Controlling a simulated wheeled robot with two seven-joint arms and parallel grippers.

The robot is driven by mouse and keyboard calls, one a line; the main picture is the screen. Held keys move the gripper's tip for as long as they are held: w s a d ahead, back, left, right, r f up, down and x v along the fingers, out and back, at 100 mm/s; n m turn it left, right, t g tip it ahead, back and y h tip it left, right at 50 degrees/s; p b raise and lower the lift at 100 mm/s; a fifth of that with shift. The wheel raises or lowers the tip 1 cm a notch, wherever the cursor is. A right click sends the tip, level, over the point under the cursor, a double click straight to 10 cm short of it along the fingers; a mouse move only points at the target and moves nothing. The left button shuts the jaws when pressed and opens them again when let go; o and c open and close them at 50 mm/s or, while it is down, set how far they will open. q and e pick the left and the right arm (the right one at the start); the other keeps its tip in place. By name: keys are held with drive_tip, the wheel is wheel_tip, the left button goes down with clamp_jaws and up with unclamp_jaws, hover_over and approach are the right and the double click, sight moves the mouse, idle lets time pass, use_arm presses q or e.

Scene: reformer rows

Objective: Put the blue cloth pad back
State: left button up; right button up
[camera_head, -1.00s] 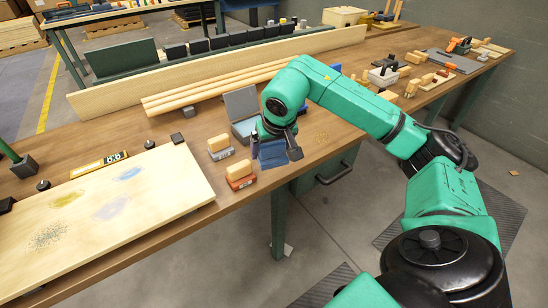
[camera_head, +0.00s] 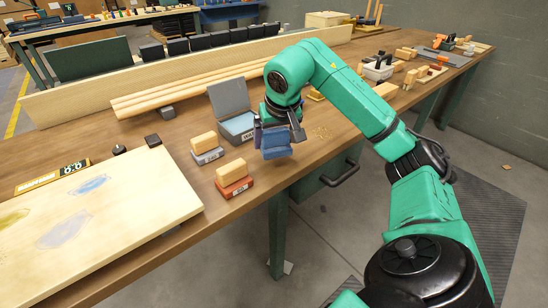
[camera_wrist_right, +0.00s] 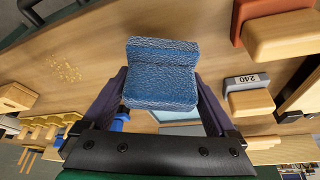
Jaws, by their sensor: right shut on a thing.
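My right gripper (camera_head: 272,138) is shut on the blue cloth pad (camera_head: 277,147), above the bench near its front edge. In the right wrist view the pad (camera_wrist_right: 160,75), with a stepped, textured surface, sits between the two fingers of the right gripper (camera_wrist_right: 160,98). An open grey-blue box (camera_head: 232,98) with a raised lid and a light blue inside stands just left of the gripper in the head view. A small part of a light blue surface (camera_wrist_right: 180,129) shows beyond the pad in the wrist view. My left gripper is not in view.
Two wood-topped sanding blocks, one grey (camera_head: 206,149) and one red (camera_head: 233,178), stand left of the pad. A pale board (camera_head: 130,215) lies at the left.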

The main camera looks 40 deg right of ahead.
sight(274, 150)
drive_tip(key=shift+f+b, duration=0.35)
drive_tip(key=shift+f, duration=1.45)
drive_tip(key=shift+f, duration=0.15)
drive_tip(key=o, duration=0.9)
drive_tip(key=shift+o, duration=0.2)
drive_tip(key=p+v, duration=0.3)
drive_tip(key=v, duration=0.9)
drive_tip(key=shift+w, duration=0.1)
